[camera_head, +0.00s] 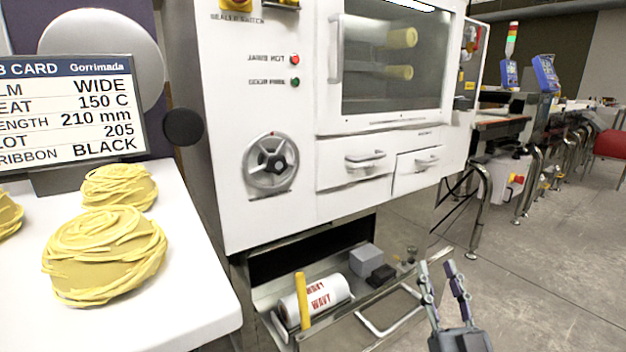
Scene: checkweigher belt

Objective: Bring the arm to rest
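My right gripper (443,277) is at the bottom, right of centre, with its two fingers pointing up and apart. It is open, and nothing shows between the fingers. It stands to the right of an open lower drawer (377,318) of the white machine (226,175) and appears clear of it. My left gripper is not in view.
The drawer holds a white roll marked WAVY (325,295), a yellow stick (302,300) and a grey block (366,262). Pasta nests (105,258) and a job card (72,115) stand on a white table (195,290) at left. Floor (545,280) at right is clear.

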